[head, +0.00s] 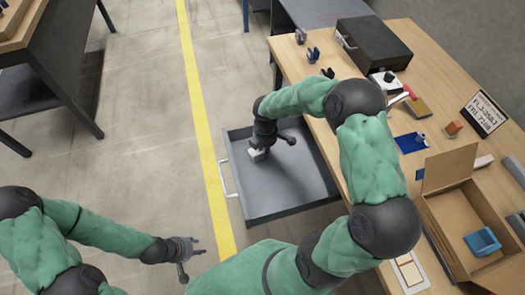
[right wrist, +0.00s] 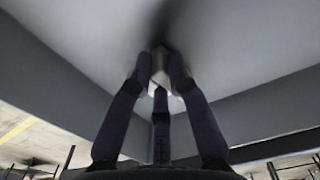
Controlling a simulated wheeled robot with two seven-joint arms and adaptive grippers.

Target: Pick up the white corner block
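The small white corner block (head: 257,154) is in the grey open drawer (head: 285,188), near its upper left part. My right gripper (head: 260,148) reaches down into the drawer from above. In the right wrist view its dark fingers (right wrist: 160,72) come together around the white block (right wrist: 159,70) and appear to touch its sides. The fingers hide part of the block. I cannot tell whether the block touches the drawer floor. My left gripper (head: 200,247) is empty, with its fingers apart, over the floor left of the drawer.
The drawer's walls stand around the right gripper. The wooden bench (head: 290,60) holds a black case (head: 374,43), a cardboard box (head: 450,185) with a blue bin (head: 482,241), a sign (head: 484,114) and small parts. A dark table (head: 60,65) stands at upper left. The floor between is clear.

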